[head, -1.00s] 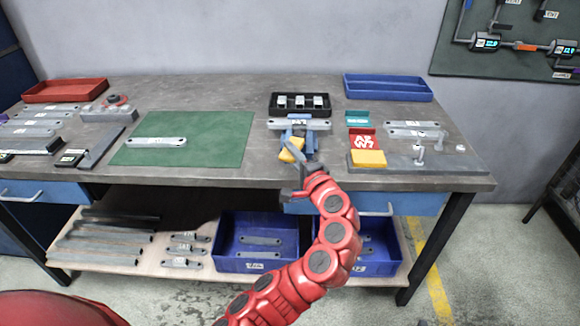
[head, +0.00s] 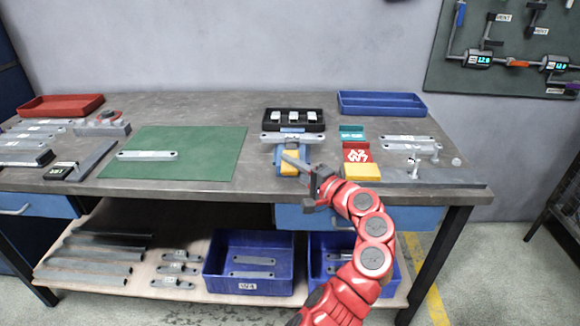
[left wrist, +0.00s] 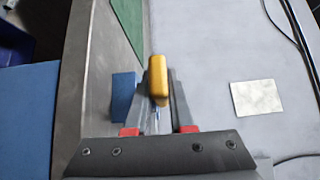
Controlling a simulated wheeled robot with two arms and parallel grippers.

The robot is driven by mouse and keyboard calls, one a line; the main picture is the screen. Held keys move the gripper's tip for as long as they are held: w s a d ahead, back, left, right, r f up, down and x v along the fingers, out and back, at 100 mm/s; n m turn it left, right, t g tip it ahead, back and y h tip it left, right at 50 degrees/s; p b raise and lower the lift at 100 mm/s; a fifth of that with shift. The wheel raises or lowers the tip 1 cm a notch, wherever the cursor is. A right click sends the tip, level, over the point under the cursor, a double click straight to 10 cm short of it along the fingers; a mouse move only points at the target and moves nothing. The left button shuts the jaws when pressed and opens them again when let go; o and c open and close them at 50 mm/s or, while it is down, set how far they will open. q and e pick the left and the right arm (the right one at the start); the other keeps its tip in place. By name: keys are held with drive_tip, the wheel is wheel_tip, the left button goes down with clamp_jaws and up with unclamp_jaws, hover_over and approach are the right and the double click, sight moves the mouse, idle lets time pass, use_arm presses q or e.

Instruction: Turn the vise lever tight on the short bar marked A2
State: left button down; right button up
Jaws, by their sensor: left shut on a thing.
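The blue vise (head: 281,160) stands at the front edge of the bench with a grey bar (head: 272,137) lying across its top. The bar's marking is too small to read. The lever's yellow handle (head: 291,168) is at the vise's front, partly behind my gripper. My left gripper (head: 297,161) reaches it from the front right. In the left wrist view the yellow handle (left wrist: 158,82) sits between the fingers of my left gripper (left wrist: 158,92), which is shut on it. The blue of the vise (left wrist: 123,95) shows beside the fingers. My right gripper is not in view.
A black tray (head: 294,127) with light blocks stands right behind the vise. The green mat (head: 205,162) on the left holds one grey bar (head: 147,155).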

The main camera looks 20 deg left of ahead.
use_arm(q)
drive_tip(key=shift+r, duration=0.1)
drive_tip(key=c, duration=0.8)
unclamp_jaws()
drive_tip(key=shift+w, duration=0.15)
drive_tip(key=v, duration=0.7)
drive_tip(key=shift+d, duration=0.25)
